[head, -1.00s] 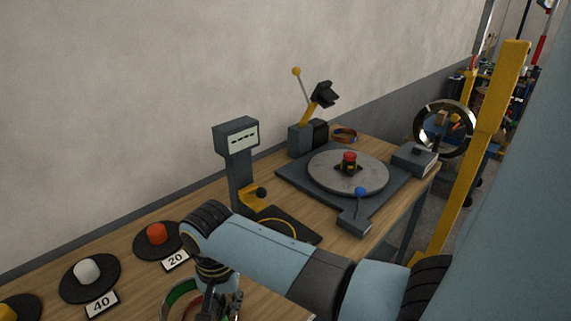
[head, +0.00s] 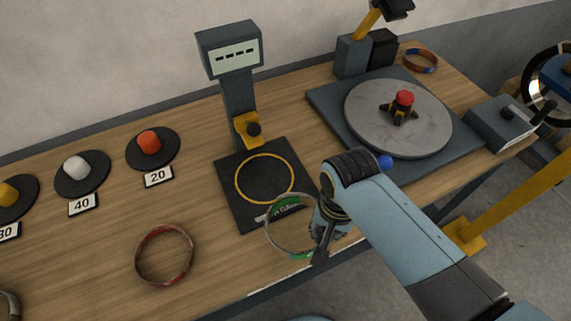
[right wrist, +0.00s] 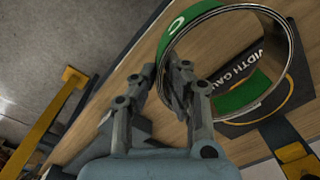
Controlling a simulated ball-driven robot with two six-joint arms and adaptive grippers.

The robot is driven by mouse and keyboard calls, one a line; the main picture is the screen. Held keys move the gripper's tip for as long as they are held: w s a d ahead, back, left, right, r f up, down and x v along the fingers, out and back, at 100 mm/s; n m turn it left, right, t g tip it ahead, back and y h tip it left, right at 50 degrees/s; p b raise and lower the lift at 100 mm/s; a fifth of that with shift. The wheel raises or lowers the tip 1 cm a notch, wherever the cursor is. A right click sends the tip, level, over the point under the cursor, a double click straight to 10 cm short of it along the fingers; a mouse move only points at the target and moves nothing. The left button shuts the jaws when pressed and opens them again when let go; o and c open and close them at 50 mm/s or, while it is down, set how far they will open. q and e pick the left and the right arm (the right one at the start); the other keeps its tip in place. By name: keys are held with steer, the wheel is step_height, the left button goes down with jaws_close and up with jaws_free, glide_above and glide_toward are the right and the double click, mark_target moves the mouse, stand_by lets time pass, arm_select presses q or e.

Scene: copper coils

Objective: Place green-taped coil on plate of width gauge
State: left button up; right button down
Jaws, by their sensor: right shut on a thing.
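The green-taped coil (head: 291,204) is a thin metal ring with green tape. My right gripper (head: 322,236) is shut on the coil's right side in the head view. The coil is tilted and overlaps the front right corner of the black plate (head: 265,178) of the width gauge (head: 231,52). It looks held above the plate, but the exact height is unclear. In the right wrist view, the coil (right wrist: 240,96) is between the fingers (right wrist: 180,88), with the plate's lettering behind it. The plate has a yellow circle and a yellow slider (head: 246,130) at its back. My left gripper is not in view.
A red-taped coil (head: 138,255) lies on the table left of the plate. Discs with orange (head: 149,141), white (head: 76,167) and yellow knobs stand along the back left. A round turntable (head: 370,120) is at the right, close to my right arm. Another coil (head: 421,53) lies behind it.

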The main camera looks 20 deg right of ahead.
mark_target(284, 200)
steer(key=shift+w+a, duration=0.15)
steer(key=shift+w, duration=0.3)
steer(key=w, duration=0.9)
steer(key=shift+a, duration=0.2)
steer(key=w+b, duration=0.2)
steer(key=w, duration=0.1)
steer(key=w+b, duration=0.3)
steer(key=shift+a+f+b, duration=0.2)
steer(key=shift+b, duration=0.1)
steer(key=shift+w+r, duration=0.15)
steer(key=shift+w, duration=0.2)
steer(key=shift+w+b, duration=0.25)
steer(key=shift+b, duration=0.25)
steer(key=f+b, duration=0.2)
steer(key=b, duration=0.1)
steer(key=f+b, duration=0.1)
steer(key=b, duration=0.1)
steer(key=shift+w+f, duration=0.25)
steer(key=shift+f, duration=0.05)
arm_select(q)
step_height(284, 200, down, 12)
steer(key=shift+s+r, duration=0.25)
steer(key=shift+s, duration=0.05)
arm_select(e)
steer(key=shift+r, duration=0.15)
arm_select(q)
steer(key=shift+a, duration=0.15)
